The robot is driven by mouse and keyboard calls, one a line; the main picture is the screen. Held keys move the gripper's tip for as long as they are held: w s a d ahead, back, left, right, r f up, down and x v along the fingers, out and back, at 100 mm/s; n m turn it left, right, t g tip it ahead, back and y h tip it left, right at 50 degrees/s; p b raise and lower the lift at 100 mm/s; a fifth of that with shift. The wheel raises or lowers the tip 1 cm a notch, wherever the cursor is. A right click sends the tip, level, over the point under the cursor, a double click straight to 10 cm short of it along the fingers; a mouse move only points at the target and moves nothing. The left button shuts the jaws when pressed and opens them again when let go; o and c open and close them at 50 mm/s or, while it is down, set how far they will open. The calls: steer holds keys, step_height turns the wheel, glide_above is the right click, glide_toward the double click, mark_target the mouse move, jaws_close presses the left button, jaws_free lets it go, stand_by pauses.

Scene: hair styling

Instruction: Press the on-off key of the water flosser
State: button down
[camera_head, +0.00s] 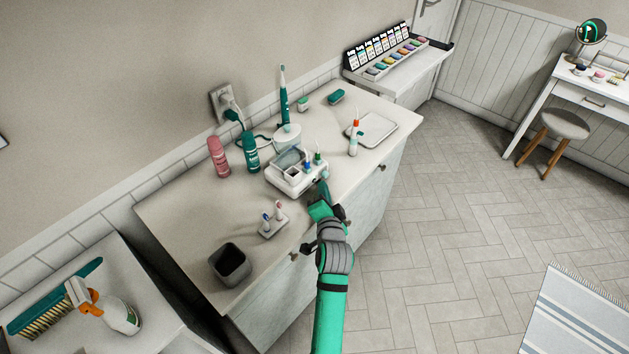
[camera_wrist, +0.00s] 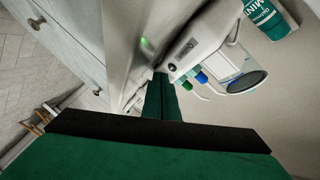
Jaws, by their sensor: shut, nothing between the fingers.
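The water flosser (camera_head: 288,181) is a white unit with a clear tank and coloured tips, standing on the counter. It also shows in the wrist view (camera_wrist: 213,28). A dark oblong (camera_wrist: 182,49) on its front face looks like the on-off key, though it is too small to be sure. My gripper (camera_head: 322,186) is shut and empty at the flosser's front right corner. In the wrist view its fingertips (camera_wrist: 163,78) lie close to the flosser's lower front edge; whether they touch it I cannot tell.
The counter (camera_head: 190,215) holds a pink bottle (camera_head: 218,157), a green bottle (camera_head: 251,153), an electric toothbrush (camera_head: 284,98), a small brush holder (camera_head: 272,224), a dark cup (camera_head: 230,264) and a white tray (camera_head: 378,130). A small green glow (camera_wrist: 145,42) shows beside the flosser.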

mark_target(337, 200)
steer(key=shift+a, duration=0.1)
stand_by(0.5)
steer(key=shift+w+a, duration=0.25)
steer(key=shift+w+a, duration=0.2)
stand_by(0.8)
steer(key=shift+s, duration=0.1)
steer(key=shift+s+d, duration=0.35)
steer(key=shift+d, duration=0.2)
steer(key=shift+s+d, duration=0.75)
steer(key=shift+d, duration=0.3)
steer(key=shift+s+d, duration=0.75)
steer(key=shift+d, duration=0.25)
